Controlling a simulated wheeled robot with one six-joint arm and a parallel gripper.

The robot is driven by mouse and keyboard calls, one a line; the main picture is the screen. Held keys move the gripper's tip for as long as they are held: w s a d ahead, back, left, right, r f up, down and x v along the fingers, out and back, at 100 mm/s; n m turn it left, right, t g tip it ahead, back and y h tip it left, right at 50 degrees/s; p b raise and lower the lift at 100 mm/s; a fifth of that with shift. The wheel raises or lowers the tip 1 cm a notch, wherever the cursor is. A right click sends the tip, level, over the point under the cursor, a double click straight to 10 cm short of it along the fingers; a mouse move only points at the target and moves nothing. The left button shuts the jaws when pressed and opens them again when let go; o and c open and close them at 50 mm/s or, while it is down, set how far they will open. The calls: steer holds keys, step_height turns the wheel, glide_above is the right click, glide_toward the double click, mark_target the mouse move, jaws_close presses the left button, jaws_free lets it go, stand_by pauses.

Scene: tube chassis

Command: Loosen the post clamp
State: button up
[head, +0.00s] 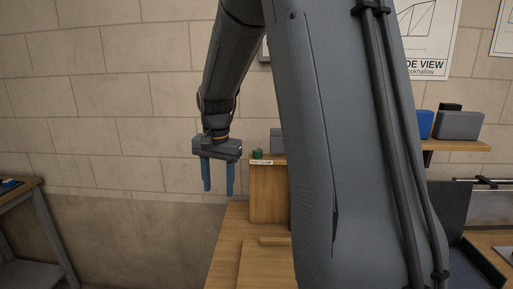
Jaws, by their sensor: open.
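My gripper (218,191) hangs fingers down at the left of my arm, with its two blue fingers apart and nothing between them. It is a little left of a wooden upright block (267,190). A small green part (257,154) sits on top of the block, above a white label (261,162) too small to read surely. I cannot tell whether the green part belongs to the post clamp. No clamp shows clearly, and my arm hides much of the middle of the view.
A wooden bench (233,245) lies below the gripper, with a raised board (262,262) on it. A dark side table (22,190) stands at far left. A shelf (465,145) with blue and grey boxes is at right. The wall behind is pale block.

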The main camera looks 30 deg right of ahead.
steer(key=w+d+r+m, duration=0.6)
steer(key=w+d+m, duration=0.25)
steer(key=d, duration=0.25)
step_height(320, 180, up, 6)
steer(key=m+g, duration=0.1)
steer(key=m, duration=0.5)
glide_above(257, 150)
steer(key=shift+d+f+b, duration=0.1)
steer(key=shift+f+b, duration=0.1)
steer(key=shift+b, duration=0.2)
steer(key=shift+d+f, duration=0.1)
step_height(257, 150, down, 7)
steer(key=p, duration=0.2)
steer(key=shift+f+p, duration=0.2)
steer(key=shift+p, duration=0.2)
steer(key=shift+c, duration=0.4)
steer(key=c, duration=1)
